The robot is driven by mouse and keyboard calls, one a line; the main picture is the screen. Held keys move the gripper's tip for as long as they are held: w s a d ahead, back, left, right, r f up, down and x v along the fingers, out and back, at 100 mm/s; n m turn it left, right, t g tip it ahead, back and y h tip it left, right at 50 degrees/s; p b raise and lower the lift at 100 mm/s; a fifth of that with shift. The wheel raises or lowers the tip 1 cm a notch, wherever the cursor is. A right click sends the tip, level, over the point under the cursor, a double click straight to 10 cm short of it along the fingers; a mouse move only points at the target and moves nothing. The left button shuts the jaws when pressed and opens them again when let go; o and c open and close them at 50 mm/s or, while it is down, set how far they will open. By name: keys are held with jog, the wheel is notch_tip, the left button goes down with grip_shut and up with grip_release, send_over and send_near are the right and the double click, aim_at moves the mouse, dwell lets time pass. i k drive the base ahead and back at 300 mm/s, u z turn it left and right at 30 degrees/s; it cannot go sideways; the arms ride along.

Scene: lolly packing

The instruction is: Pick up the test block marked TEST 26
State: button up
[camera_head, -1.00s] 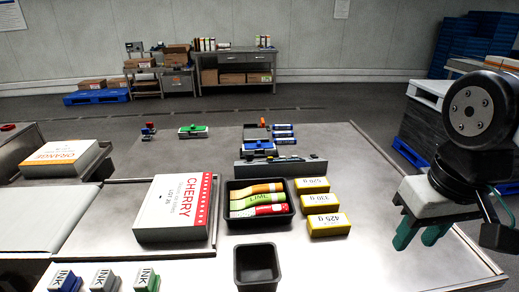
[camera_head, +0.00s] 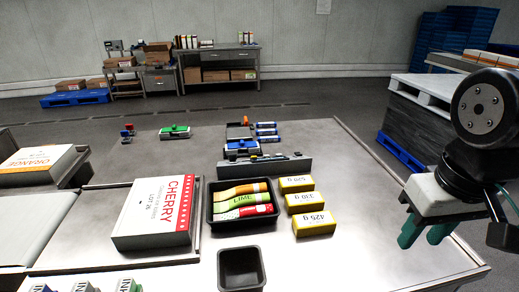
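No block with a readable TEST 26 mark shows in the head view. Three yellow blocks with white label faces stand in a column right of centre: one marked 425 g (camera_head: 314,224), one marked 330 g (camera_head: 305,202), and a far one (camera_head: 296,184) whose label is hard to read. My gripper (camera_head: 425,234) hangs at the right, with green fingers pointing down and a gap between them. It is open and empty, to the right of the yellow blocks.
A black tray (camera_head: 241,226) holds colourful wrapped bars, one marked LIME. An empty black bin (camera_head: 241,268) stands in front. A CHERRY box (camera_head: 150,213) lies left. INK blocks (camera_head: 84,287) are cut off below. Stamps (camera_head: 174,131) and a grey rack (camera_head: 265,166) stand behind. The table's right side is clear.

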aim_at(251, 151)
jog(key=z, duration=2.4)
jog(key=i, duration=3.7)
jog(key=u, duration=3.1)
jog(key=i, duration=3.5)
